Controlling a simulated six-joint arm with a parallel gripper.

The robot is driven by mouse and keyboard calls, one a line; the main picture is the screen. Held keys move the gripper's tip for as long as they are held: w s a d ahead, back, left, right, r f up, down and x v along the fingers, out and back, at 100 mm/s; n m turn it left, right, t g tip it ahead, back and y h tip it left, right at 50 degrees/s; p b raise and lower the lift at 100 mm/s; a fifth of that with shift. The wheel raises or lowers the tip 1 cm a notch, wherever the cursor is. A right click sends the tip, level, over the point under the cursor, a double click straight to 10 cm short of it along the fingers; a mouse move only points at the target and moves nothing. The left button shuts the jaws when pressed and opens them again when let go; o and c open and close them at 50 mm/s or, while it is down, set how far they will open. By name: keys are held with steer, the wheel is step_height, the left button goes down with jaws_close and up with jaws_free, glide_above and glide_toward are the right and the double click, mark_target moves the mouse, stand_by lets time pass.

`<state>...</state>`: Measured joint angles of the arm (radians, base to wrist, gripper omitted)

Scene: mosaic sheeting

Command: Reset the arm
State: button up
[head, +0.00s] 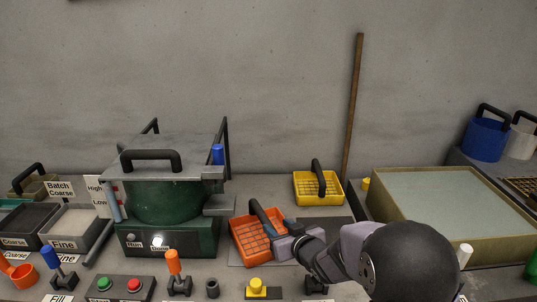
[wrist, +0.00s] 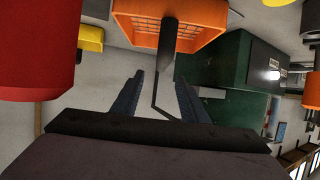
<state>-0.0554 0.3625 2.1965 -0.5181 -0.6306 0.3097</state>
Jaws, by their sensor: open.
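My gripper (head: 284,228) is at the right side of the orange basket (head: 250,248) in the head view, close to its dark handle (head: 262,216). In the wrist view my gripper (wrist: 162,88) has its two blue fingers spread apart, with nothing clamped between them. The orange basket (wrist: 150,22) is just beyond the fingertips there, and its dark handle (wrist: 168,65) lines up with the gap between them. I cannot tell whether a finger touches the handle. Part of the basket is hidden behind my gripper in the head view.
A green machine (head: 165,205) with a grey lid stands left of the basket. A yellow basket (head: 318,188) sits behind, near a leaning wooden stick (head: 353,110). A large shallow tray (head: 400,235) lies right. Levers and buttons (head: 120,288) line the front. A red object (wrist: 38,50) looms close in the wrist view.

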steer(key=s+d+r+m+g+h+p, duration=0.35)
steer(key=s+d+r+m+h, duration=0.3)
steer(key=s+d+m, duration=0.4)
steer(key=s+f+n+g+y+b, duration=0.1)
steer(key=s+f+n+g+b, duration=0.2)
steer(key=s+f, duration=0.65)
steer(key=s+f+n+g+y+b, duration=0.1)
steer(key=s+f+n+g, duration=0.2)
steer(key=s+f+g, duration=0.7)
step_height(320, 180, up, 19)
steer(key=s+t+p, duration=0.2)
steer(key=t+p, duration=0.2)
steer(key=p, duration=1.1)
steer(key=shift+s+p, duration=0.3)
steer(key=shift+s, duration=0.1)
steer(key=shift+o, duration=0.4)
steer(key=shift+r+h, duration=0.1)
steer(key=shift+h, duration=0.15)
